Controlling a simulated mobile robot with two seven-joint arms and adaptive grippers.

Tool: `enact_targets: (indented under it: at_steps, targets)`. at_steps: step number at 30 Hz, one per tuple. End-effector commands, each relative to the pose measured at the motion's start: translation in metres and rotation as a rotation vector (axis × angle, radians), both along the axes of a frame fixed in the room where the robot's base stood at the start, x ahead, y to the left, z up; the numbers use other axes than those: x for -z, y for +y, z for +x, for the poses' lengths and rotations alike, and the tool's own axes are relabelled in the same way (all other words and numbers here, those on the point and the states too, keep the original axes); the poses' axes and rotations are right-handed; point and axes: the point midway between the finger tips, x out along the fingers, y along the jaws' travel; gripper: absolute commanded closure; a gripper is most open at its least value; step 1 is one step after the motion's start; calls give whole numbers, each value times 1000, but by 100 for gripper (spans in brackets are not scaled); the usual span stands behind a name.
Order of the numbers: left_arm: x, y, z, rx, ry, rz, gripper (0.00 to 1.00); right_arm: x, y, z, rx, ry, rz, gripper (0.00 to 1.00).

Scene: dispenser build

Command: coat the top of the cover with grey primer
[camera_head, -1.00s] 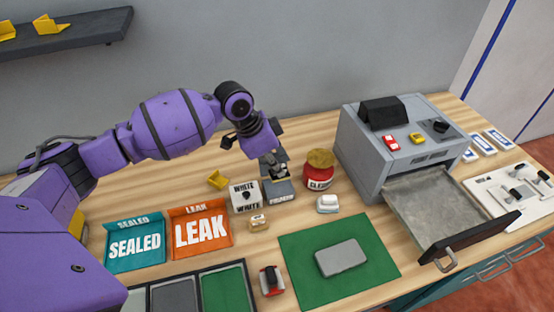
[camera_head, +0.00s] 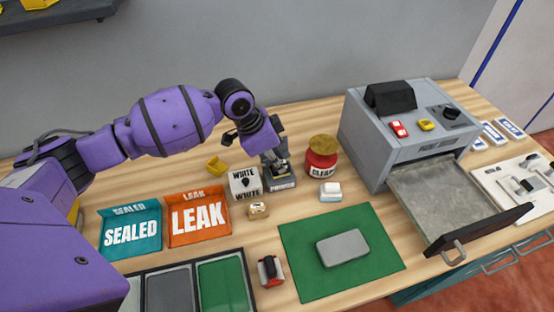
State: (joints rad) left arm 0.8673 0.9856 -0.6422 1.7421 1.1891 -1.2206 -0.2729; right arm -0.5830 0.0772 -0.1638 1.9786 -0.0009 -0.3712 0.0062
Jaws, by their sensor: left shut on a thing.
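The cover, a flat grey rounded block (camera_head: 343,248), lies on a green mat (camera_head: 300,278) at the front, right of centre. Its top looks plain grey. A grey container marked as primer (camera_head: 282,184) stands farther back, beside the box labelled WHITE. My left gripper (camera_head: 277,158) points down just over the primer container. It is shut on a small applicator-like thing at the container's top, mostly hidden by the fingers. I cannot tell whether that thing is clear of the container. My right gripper is not in view.
A small white block (camera_head: 330,191) and a red-and-black tool (camera_head: 270,270) lie near the mat. A grey machine (camera_head: 400,130) with its drawer (camera_head: 445,195) pulled out stands right.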

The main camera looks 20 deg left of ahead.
Motion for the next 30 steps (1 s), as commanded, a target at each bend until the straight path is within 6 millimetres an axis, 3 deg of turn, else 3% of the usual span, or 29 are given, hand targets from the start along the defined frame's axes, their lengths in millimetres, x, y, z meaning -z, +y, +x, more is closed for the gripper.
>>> enact_targets:
  at_steps: [30]
  targets:
    - [8,0,0,0,1,0,100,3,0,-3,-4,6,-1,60]
